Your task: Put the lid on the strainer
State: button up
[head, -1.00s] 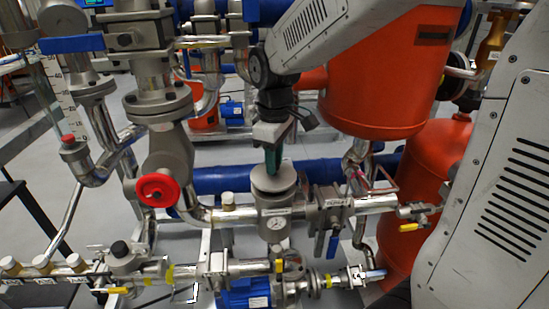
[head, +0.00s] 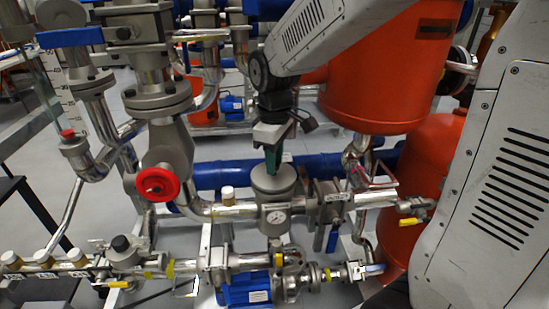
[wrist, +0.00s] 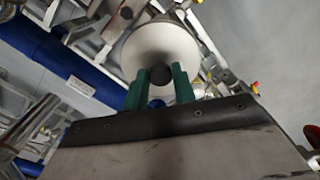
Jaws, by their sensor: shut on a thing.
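My gripper (head: 273,160), with green fingers, is shut on the lid's knob from above. In the wrist view the pale underlit disc of the lid (wrist: 165,42) lies beyond the green fingers of my gripper (wrist: 160,80), with the dark knob between them. The strainer's opening is hidden by the lid.
An orange tank (head: 390,75) hangs close to the right of my arm. A red handwheel (head: 157,184) is at left, and a blue-handled valve (head: 331,238) stands just right of the strainer. A blue pump (head: 246,284) is below. A blue pipe (head: 225,176) runs behind.

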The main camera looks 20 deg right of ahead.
jog(key=shift+f, duration=0.4)
jog(key=o, duration=1.2)
jog(key=shift+r, duration=3.75)
